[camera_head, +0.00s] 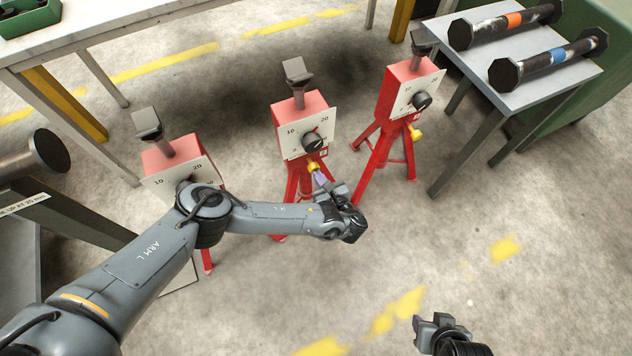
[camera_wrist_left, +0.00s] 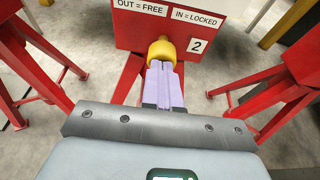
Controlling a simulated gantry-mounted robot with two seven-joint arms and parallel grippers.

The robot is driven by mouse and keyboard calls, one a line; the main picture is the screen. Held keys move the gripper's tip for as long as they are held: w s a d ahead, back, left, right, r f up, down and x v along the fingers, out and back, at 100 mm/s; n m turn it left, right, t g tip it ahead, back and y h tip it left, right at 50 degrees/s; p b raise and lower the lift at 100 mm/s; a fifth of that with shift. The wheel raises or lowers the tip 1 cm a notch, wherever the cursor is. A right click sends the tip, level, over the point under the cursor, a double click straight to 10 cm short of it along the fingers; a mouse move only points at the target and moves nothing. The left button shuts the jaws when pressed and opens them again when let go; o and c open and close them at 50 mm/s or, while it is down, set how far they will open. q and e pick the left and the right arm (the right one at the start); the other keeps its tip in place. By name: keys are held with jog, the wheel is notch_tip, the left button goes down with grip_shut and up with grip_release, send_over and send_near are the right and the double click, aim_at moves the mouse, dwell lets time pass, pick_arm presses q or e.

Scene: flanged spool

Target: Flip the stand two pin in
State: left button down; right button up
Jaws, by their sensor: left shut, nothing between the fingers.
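The middle red stand (camera_head: 303,118) has a white dial plate with a black knob and a grey post on top. Its yellow pin (camera_head: 312,167) is low on the front. In the left wrist view the pin (camera_wrist_left: 161,50) sits under the labels "OUT = FREE" and "IN = LOCKED", beside a "2". My left gripper (camera_head: 320,179) is shut and empty, its pale fingertips (camera_wrist_left: 163,70) right at the pin's end and partly covering it. I cannot tell if they touch, or how deep the pin sits. My right gripper (camera_head: 438,328) is low in the head view, away from the stands, its jaws unclear.
Another red stand (camera_head: 408,88) with a yellow pin (camera_head: 415,132) is on the right. A third red stand (camera_head: 172,153) is on the left, partly behind my left arm. A grey table (camera_head: 540,82) holds two dark spools at upper right. The front floor is clear.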

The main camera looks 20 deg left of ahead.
pick_arm(q)
jog(key=shift+a, duration=0.1)
jog(key=f+p+v, duration=0.1)
jog(key=p+v, duration=0.5)
jog(key=v, duration=0.8)
jog(key=shift+d, duration=0.25)
jog(key=shift+s+f, duration=0.1)
jog(key=shift+f, duration=0.05)
